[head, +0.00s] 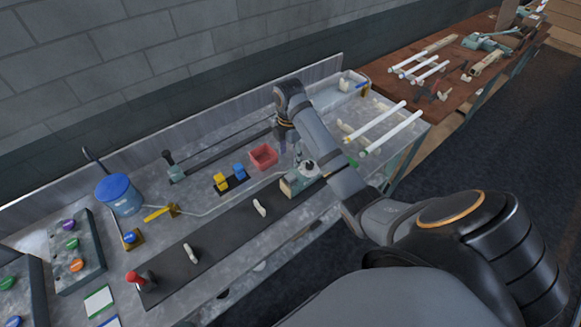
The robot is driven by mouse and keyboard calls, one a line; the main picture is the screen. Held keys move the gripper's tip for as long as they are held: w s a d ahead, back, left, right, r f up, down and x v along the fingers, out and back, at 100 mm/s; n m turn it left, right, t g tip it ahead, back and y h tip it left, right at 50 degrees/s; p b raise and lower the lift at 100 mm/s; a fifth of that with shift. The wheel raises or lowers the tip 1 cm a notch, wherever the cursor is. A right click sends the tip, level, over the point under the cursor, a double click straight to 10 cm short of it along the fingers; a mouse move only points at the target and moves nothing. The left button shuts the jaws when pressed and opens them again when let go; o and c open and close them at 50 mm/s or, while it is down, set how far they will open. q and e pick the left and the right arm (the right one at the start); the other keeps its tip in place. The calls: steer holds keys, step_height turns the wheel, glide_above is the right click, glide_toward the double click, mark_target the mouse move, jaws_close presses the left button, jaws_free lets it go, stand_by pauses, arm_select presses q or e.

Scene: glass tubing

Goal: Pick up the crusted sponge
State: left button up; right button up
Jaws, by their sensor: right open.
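No object shows clearly as a crusted sponge at this size. A small yellow block (221,182) and a small blue block (239,171) stand side by side on the metal bench; I cannot tell whether either is a sponge. My right arm reaches in from the lower right and bends down over the bench. My right gripper (283,143) is open and points down, behind and to the right of a red tray (263,155). The arm hides part of the bench behind it. My left gripper is out of view.
A blue-lidded bucket (120,194) stands at the left of the bench (225,222). A dark strip with pale small pieces runs along the front. White glass tubes (374,122) lie at the right end. A wooden bench (431,90) stands beyond.

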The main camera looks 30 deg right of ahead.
steer(key=b, duration=0.5)
glide_above(289, 177)
steer(key=f, duration=0.4)
steer(key=shift+w+d+f, duration=0.15)
steer(key=shift+d+f, duration=0.1)
steer(key=shift+f, duration=0.15)
steer(key=shift+w+f, duration=0.1)
steer(key=shift+f, duration=0.25)
step_height(289, 177, down, 5)
steer(key=b, duration=0.5)
steer(key=shift+a+f, duration=0.1)
steer(key=shift+a, duration=0.05)
steer(key=shift+s+r, duration=0.2)
steer(key=c, duration=1)
steer(key=shift+r, duration=0.1)
